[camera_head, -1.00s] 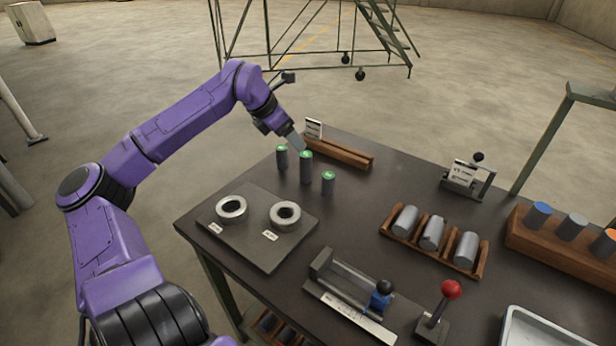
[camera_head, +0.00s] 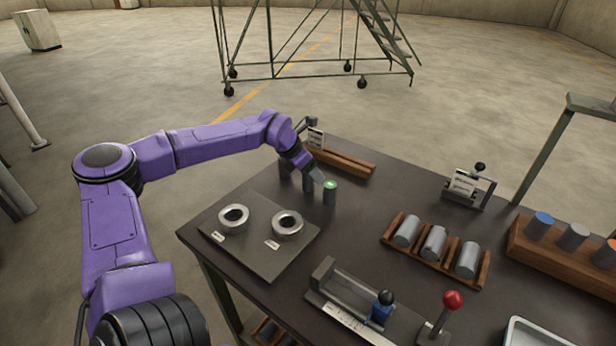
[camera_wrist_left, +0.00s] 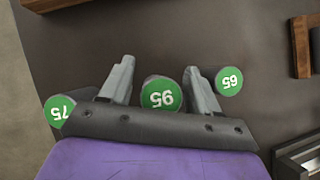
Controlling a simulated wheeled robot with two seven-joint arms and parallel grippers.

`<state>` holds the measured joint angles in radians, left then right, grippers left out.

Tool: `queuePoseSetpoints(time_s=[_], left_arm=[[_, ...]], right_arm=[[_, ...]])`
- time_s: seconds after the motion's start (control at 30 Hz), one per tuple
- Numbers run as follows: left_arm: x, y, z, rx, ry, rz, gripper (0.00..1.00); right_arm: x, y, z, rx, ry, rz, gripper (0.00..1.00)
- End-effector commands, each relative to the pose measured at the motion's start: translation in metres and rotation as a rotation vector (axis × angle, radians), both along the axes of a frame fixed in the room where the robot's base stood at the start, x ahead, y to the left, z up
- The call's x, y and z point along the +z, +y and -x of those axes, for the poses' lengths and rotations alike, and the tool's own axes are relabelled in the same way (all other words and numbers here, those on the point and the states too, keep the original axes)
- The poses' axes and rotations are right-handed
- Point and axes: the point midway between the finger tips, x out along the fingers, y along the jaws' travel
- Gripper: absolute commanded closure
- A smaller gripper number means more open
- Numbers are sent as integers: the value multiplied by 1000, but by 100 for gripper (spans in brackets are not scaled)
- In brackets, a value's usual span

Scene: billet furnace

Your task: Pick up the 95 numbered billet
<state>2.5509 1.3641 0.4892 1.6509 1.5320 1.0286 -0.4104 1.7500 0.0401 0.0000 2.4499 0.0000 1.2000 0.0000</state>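The 95 numbered billet (camera_wrist_left: 161,95), a grey cylinder with a green top, sits between the two fingers of my left gripper (camera_wrist_left: 162,72) in the left wrist view. The fingers are apart, with a gap visible beside the billet. The billets numbered 75 (camera_wrist_left: 58,111) and 65 (camera_wrist_left: 230,81) stand outside the fingers, to the left and right. In the head view my left gripper (camera_head: 315,177) is over the row of billets and partly hides two of them. The 65 billet (camera_head: 330,192) stands clear at the right. My right gripper is not in view.
A plate with two metal rings (camera_head: 262,262) lies in front of the billets. A wooden slotted block (camera_head: 345,163) stands behind them. A wooden rack of grey cylinders (camera_head: 398,248) and a red-knobbed lever (camera_head: 440,320) are to the right. Bare tabletop lies right of the billets.

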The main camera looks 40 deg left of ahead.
Motion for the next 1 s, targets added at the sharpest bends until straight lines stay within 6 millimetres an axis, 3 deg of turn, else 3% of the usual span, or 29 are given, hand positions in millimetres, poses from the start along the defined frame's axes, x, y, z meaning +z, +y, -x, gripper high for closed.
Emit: queuePoseSetpoints(time_s=[0.03,0.17,0.2,0.5,0.67,0.83,1.0], left_arm=[[0,0,0,0,0,0,56],[0,0,0,0,0,0,98],[0,0,0,0,0,0,100],[3,0,-1,-1,-4,-1,100],[16,0,-1,-1,-7,-1,100],[52,0,-1,0,-9,-3,100],[106,0,-1,0,-9,-3,100]], right_arm=[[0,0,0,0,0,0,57],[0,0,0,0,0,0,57],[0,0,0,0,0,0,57],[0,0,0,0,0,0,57],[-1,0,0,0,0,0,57],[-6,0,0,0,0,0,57],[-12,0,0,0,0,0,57]])
